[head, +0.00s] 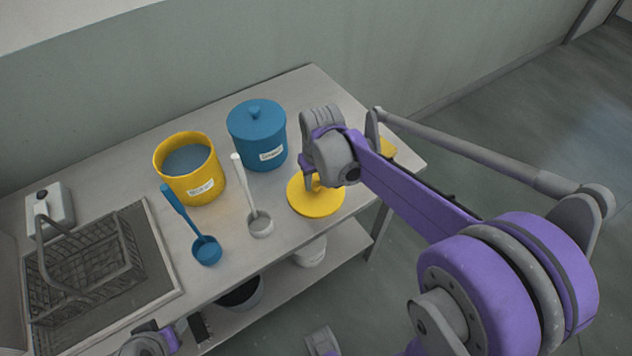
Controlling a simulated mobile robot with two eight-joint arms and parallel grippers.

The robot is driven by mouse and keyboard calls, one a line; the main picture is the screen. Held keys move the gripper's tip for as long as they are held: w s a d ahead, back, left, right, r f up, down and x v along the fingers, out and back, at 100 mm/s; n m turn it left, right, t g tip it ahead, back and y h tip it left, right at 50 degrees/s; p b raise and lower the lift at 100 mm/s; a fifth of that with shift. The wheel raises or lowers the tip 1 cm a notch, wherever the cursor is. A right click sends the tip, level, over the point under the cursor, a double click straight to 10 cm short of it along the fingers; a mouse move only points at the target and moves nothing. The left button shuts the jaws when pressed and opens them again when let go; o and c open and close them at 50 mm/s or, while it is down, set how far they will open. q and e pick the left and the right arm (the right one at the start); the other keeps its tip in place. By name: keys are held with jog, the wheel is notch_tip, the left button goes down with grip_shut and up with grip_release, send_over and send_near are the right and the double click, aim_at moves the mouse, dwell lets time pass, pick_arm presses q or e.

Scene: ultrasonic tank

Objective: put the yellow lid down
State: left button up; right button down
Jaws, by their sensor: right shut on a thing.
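The yellow lid (316,203) is a flat round disc at the right part of the table, level. My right gripper (314,184) is above it and shut on its knob, which is mostly hidden by the fingers. I cannot tell if the lid touches the tabletop or hangs just above it. The yellow pot (188,182) stands open at the back left with grey-blue liquid inside and a white label. Part of my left gripper (198,328) shows at the bottom edge, low in front of the table; its jaw opening is unclear.
A blue pot (258,146) with its lid on stands behind the yellow lid. A blue ladle (206,250) and a white-handled ladle (260,224) are left of it. A wire basket (84,262) is over the tank at left. A yellow thing (388,148) is partly hidden behind my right arm.

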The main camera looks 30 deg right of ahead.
aim_at(318, 195)
jog(key=shift+f, duration=0.25)
jog(key=shift+f, duration=0.2)
jog(key=c, duration=0.5)
grip_release()
jog(key=shift+c, duration=0.2)
jog(key=shift+r, duration=0.15)
jog(key=shift+r, duration=0.3)
notch_tip(318, 195, up, 11)
jog(key=s+p, duration=0.2)
jog(key=s+a+f+t, duration=0.1)
jog(key=s+a+f, duration=0.1)
jog(key=s, duration=0.3)
jog(key=s+a+f+n+t, duration=0.1)
jog(key=s+a+f, duration=0.1)
jog(key=s+f, duration=0.2)
jog(key=s+a+f+t, duration=0.1)
jog(key=s+a+f, duration=0.1)
jog(key=s, duration=0.3)
jog(key=shift+s+a+f+t, duration=0.35)
jog(key=shift+f+t, duration=0.05)
jog(key=shift+f, duration=0.3)
